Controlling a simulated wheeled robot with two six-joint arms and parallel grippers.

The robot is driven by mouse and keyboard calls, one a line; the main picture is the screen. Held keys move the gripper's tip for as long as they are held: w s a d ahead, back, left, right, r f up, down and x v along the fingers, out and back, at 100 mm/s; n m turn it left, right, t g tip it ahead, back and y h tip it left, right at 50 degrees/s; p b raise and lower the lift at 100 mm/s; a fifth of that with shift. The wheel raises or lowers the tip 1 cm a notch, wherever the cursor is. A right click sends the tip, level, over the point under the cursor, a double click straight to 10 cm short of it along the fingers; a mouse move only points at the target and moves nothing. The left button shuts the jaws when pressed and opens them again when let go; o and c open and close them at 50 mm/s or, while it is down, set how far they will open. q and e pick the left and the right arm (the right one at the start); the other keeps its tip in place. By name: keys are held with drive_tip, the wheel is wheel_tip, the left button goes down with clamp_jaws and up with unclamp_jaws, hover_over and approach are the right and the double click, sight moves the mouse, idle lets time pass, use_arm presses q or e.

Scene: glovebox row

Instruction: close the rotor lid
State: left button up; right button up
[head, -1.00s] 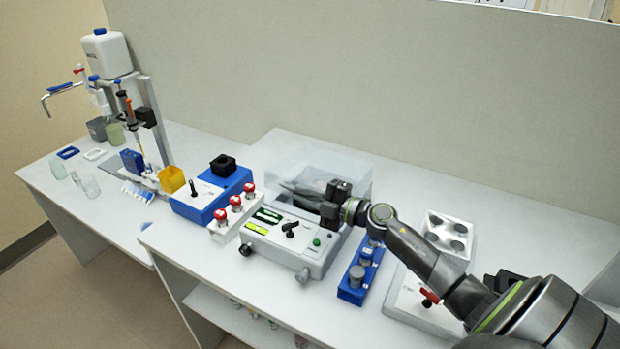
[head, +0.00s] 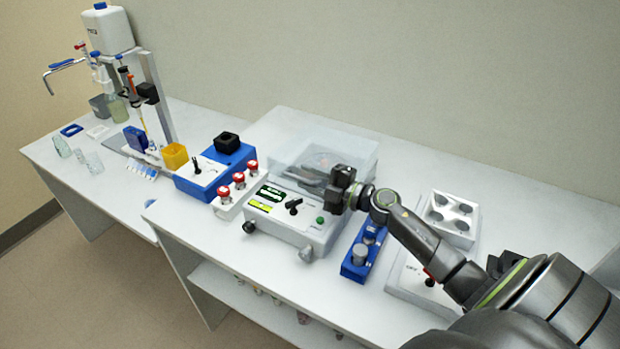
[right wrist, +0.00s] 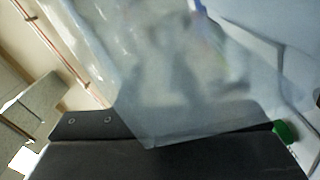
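The white centrifuge (head: 290,228) stands mid-bench with a dark knob and a green button on its front panel. Its clear lid (head: 358,152) stands over the rear of the body and looks raised. A grey round rotor (head: 322,158) shows through it. My right gripper (head: 305,176) reaches in from the right, its dark fingers low over the body at the lid's front side. In the right wrist view the translucent lid (right wrist: 190,85) fills the middle, close to the dark gripper part along the bottom. Finger opening and contact are unclear. My left gripper is out of view.
Red-capped vials in a white rack (head: 235,195) and a blue unit (head: 212,172) stand left of the centrifuge. A blue tube rack (head: 355,270) is close on its right, below my arm. A white block with round wells (head: 449,215) stands farther right.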

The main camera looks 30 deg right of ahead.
drive_tip(key=shift+s+a, duration=0.1)
drive_tip(key=shift+s, duration=0.2)
drive_tip(key=b+v, duration=0.4)
drive_tip(key=v, duration=0.4)
drive_tip(key=shift+f, duration=0.15)
drive_tip(key=shift+p+v, duration=1)
drive_tip(key=shift+v, duration=3.5)
drive_tip(key=shift+w, duration=0.1)
